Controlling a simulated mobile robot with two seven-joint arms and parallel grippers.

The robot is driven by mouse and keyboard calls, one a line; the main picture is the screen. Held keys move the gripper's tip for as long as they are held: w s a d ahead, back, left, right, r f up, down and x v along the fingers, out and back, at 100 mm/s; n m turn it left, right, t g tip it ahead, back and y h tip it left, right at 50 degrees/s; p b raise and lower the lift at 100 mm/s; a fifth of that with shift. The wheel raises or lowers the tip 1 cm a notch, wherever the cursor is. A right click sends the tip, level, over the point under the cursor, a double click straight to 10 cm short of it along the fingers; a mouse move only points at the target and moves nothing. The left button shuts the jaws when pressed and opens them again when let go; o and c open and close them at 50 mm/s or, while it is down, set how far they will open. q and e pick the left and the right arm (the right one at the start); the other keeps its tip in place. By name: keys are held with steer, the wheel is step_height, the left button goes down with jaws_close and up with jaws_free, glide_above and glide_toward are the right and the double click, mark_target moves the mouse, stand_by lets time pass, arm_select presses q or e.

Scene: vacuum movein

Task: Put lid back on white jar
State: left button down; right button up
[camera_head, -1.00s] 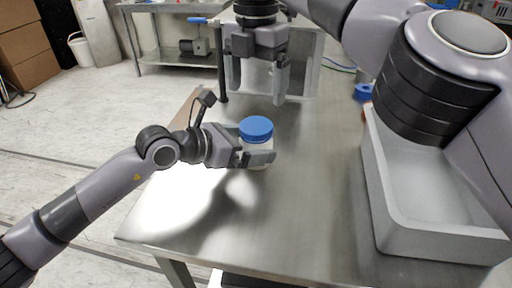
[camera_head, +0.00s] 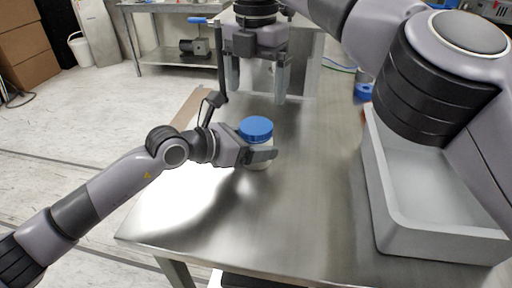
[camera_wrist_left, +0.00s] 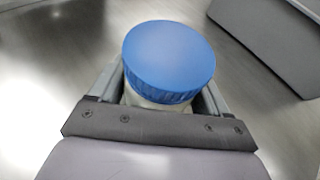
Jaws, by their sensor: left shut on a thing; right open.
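The white jar (camera_head: 263,145) stands upright on the metal table, left of its middle. The blue lid (camera_head: 256,128) sits on top of the jar and looks level; I cannot tell how tightly it is on. My left gripper (camera_head: 259,156) is shut around the jar's side, below the lid. In the left wrist view the lid (camera_wrist_left: 168,58) covers most of the jar (camera_wrist_left: 150,100) between the fingers (camera_wrist_left: 160,95). My right gripper (camera_head: 257,88) is open and empty, pointing down above and behind the jar.
A grey-white bin (camera_head: 430,235) stands on the right side of the table. A small blue object (camera_head: 363,91) lies at the back right. A frame with clear panels (camera_head: 307,70) stands behind my right gripper. The table's front middle is clear.

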mark_target(256, 125)
steer(key=n, duration=0.7)
steer(key=shift+d, duration=0.1)
steer(key=n, duration=0.4)
steer(key=shift+n, duration=0.3)
steer(key=n, duration=0.7)
steer(key=shift+n, duration=0.4)
steer(key=n, duration=0.7)
steer(key=shift+n, duration=0.3)
steer(key=n, duration=0.3)
steer(key=shift+n, duration=0.4)
steer(key=shift+f, duration=0.1)
steer(key=shift+f, duration=3.95)
